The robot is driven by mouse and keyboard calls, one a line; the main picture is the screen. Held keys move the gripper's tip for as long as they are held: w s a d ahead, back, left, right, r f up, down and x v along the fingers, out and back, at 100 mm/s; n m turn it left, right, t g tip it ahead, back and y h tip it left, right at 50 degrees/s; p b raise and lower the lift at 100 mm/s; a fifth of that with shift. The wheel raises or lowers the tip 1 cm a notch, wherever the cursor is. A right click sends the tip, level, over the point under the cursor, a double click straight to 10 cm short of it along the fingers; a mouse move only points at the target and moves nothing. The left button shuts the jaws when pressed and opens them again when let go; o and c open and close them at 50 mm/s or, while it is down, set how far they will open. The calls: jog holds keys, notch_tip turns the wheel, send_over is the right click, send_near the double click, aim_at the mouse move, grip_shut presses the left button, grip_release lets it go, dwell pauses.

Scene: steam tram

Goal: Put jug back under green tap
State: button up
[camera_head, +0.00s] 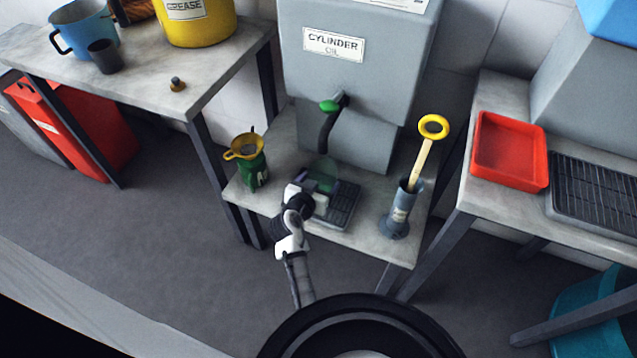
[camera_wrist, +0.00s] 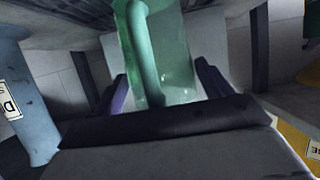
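The jug (camera_head: 323,174) is see-through green. In the head view it is at the dark slatted drip tray (camera_head: 345,207), below the dark spout of the green tap (camera_head: 330,106); I cannot tell whether it rests on the tray. My gripper (camera_head: 318,192) is at the jug's near side and partly hides it. In the wrist view the jug (camera_wrist: 178,60) fills the top middle, with its upright green handle (camera_wrist: 150,50) between my two dark fingers. The fingers are spread, with room on both sides of the handle. The jug's base is hard to make out.
A green can with a yellow funnel (camera_head: 251,170) stands left of the tray. A grey holder (camera_head: 398,215) with a yellow-ringed handle stands right of it. The grey oil tank (camera_head: 350,50) rises behind. A red tray (camera_head: 508,150) lies on the right bench.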

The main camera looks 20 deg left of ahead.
jog(key=shift+o, duration=1.4)
jog(key=shift+r, duration=0.1)
